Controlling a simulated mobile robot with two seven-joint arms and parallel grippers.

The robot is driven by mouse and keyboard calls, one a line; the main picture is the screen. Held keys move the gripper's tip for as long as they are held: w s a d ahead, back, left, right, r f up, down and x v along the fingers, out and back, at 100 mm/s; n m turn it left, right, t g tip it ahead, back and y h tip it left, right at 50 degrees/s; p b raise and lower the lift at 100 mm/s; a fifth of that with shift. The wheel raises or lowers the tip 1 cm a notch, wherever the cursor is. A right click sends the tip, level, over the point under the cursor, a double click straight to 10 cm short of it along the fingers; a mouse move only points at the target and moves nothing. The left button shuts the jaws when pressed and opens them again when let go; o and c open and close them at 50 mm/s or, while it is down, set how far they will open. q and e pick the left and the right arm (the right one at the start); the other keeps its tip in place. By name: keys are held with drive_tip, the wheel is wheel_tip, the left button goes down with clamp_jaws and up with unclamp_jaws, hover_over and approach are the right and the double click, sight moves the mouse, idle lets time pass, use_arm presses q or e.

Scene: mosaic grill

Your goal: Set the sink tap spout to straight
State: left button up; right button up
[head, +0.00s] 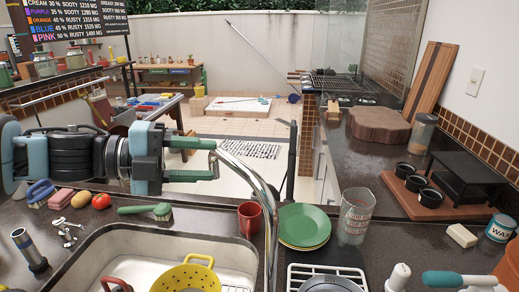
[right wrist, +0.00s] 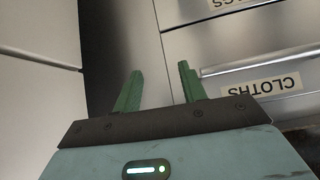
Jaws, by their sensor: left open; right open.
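The chrome sink tap spout (head: 264,192) is a curved tube right of the sink (head: 100,246) in the head view. It rises from the bottom edge and arcs up to the left; its base is out of the frame. My left gripper (head: 214,160) comes in from the left above the sink's back rim. Its green fingers are open and point right, with their tips close to the spout's upper end. I cannot tell whether they touch it. My right gripper (right wrist: 160,70) shows only in the right wrist view, open and empty, in front of drawer fronts.
A yellow colander (head: 185,279) is in the sink. A red mug (head: 249,219), green plates (head: 304,226) and a clear measuring jug (head: 356,215) stand right of it. A green brush (head: 146,209) and a tomato (head: 102,201) lie behind it. A drawer labelled cloths (right wrist: 240,75) is near my right gripper.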

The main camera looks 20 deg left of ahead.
sight(225, 163)
use_arm(q)
drive_tip(key=shift+s, duration=0.1)
drive_tip(key=shift+w+d+f+b, duration=0.25)
drive_tip(key=shift+d+b, duration=0.1)
drive_tip(key=shift+d, duration=0.05)
drive_tip(key=b+x, duration=0.2)
drive_tip(key=x, duration=0.3)
drive_tip(key=shift+a+f+b, duration=0.1)
drive_tip(key=shift+f+b, duration=0.05)
drive_tip(key=shift+b, duration=0.15)
drive_tip(key=shift+w+d+b, duration=0.3)
drive_tip(key=shift+w+d, duration=0.1)
drive_tip(key=shift+d, duration=0.05)
drive_tip(key=shift+w+d, duration=0.2)
drive_tip(key=shift+d, duration=0.15)
use_arm(e)
drive_tip(key=s+f+g, duration=0.1)
drive_tip(key=s+f, duration=0.3)
drive_tip(key=f, duration=0.1)
drive_tip(key=shift+a+f, duration=0.2)
drive_tip(key=shift+a, duration=0.15)
